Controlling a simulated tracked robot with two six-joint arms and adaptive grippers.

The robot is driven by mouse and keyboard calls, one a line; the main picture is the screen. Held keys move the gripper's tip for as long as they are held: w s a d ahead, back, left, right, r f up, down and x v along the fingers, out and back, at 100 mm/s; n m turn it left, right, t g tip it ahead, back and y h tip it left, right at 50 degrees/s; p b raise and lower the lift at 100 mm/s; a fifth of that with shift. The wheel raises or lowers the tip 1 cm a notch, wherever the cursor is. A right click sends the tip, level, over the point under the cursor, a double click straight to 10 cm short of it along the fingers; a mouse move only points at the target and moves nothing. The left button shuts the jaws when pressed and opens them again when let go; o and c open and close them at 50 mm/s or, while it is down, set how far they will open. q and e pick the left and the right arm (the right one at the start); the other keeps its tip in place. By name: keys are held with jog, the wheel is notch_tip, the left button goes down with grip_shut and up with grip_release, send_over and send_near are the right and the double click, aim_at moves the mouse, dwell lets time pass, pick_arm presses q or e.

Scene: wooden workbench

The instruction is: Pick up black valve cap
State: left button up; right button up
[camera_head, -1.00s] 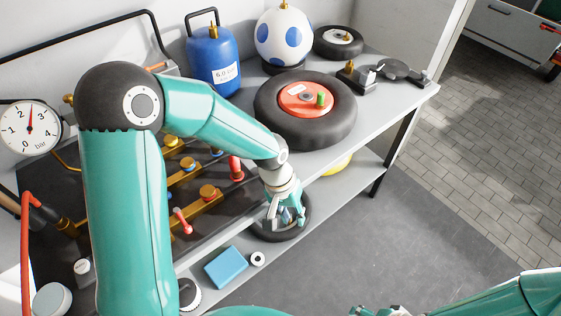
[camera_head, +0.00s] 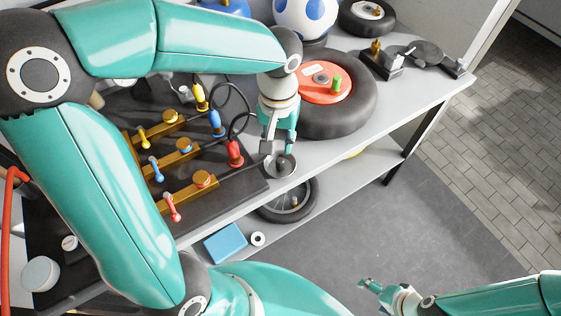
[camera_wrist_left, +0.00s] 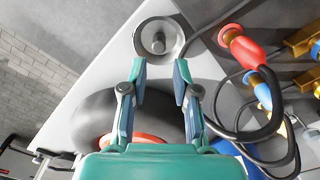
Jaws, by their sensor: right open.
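A small round metal dish (camera_head: 281,157) sits at the front edge of the bench. In the left wrist view the dish (camera_wrist_left: 142,48) shows a small dark piece in its middle, which looks like the black valve cap (camera_wrist_left: 158,42). My left gripper (camera_head: 279,146) points down just over the dish, and its fingers partly cover it in the head view. In the left wrist view my left gripper (camera_wrist_left: 160,74) has its fingers apart with nothing between them, and the dish lies beyond the tips. My right gripper (camera_head: 369,291) is open and empty, low at the right over the floor.
Red (camera_head: 235,154), blue (camera_head: 217,124) and yellow (camera_head: 202,98) hose couplings and brass manifolds lie to the left. A spoked wheel (camera_head: 307,205) and a blue box (camera_head: 226,243) are on the lower shelf.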

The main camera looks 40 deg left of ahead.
aim_at(280, 160)
pick_arm(q)
notch_tip(280, 160, down, 2)
jog(key=shift+s+f, duration=0.1)
jog(key=shift+f, duration=0.15)
jog(key=shift+w+f, duration=0.2)
jog(key=shift+f, duration=1.1)
jog(key=shift+w+f, duration=0.15)
jog(key=shift+f, duration=1.1)
jog(key=c, duration=0.4)
